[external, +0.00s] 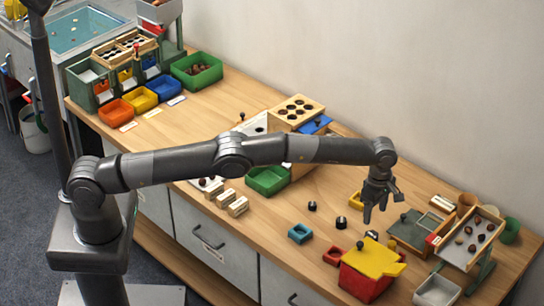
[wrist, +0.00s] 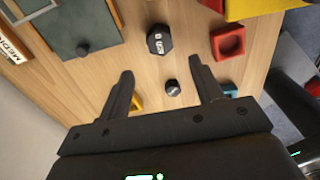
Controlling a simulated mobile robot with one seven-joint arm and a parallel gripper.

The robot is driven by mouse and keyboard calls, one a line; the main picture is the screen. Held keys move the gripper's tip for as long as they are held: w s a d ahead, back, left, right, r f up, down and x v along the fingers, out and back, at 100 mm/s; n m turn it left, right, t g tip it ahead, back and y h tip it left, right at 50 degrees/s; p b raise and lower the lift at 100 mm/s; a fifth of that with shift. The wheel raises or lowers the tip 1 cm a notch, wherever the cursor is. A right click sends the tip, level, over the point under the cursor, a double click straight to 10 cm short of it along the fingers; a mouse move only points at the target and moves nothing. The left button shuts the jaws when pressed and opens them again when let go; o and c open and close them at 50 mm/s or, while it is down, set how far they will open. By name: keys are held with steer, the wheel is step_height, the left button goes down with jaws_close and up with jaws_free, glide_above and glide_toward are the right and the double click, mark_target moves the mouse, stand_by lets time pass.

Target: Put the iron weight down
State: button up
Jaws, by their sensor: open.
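My gripper (external: 375,213) is open over the right part of the bench, with nothing held between its fingers. In the wrist view the two open fingers (wrist: 162,68) point at the tabletop. A large dark iron weight (wrist: 159,39) with white markings stands on the wood just beyond the fingertips. A smaller dark weight (wrist: 173,88) stands between the fingers in the picture, lower on the table. The external view shows several dark weights, one by the gripper (external: 341,222) and one further left (external: 312,206). The markings are too small to read surely.
A red square holder (wrist: 228,42) and a teal one (external: 300,233) lie near the weights. A green board with a black knob (external: 408,230) is to the right. A red box with a yellow lid (external: 372,262) stands at the front. Bare wood surrounds the weights.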

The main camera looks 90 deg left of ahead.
steer(key=s+a+r+m+t, duration=0.1)
steer(key=s+r+m, duration=0.2)
steer(key=r, duration=0.6)
steer(key=s+a+r+m, duration=0.1)
steer(key=s+r+m, duration=0.15)
steer(key=r, duration=0.65)
steer(key=s+d+r+m+t, duration=0.15)
steer(key=s+r+m, duration=0.45)
steer(key=s+r, duration=0.8)
steer(key=s+d+r+m+t, duration=0.2)
steer(key=s+m, duration=0.5)
steer(key=s, duration=1.2)
steer(key=s+f+m, duration=0.4)
steer(key=s, duration=0.5)
steer(key=s+d+f+m+t, duration=0.1)
steer(key=s+f+m, duration=0.3)
steer(key=s, duration=0.5)
steer(key=shift+s+d+f, duration=0.15)
steer(key=shift+s+f, duration=0.15)
steer(key=shift+s, duration=0.1)
steer(key=shift+m, duration=0.25)
stand_by(0.4)
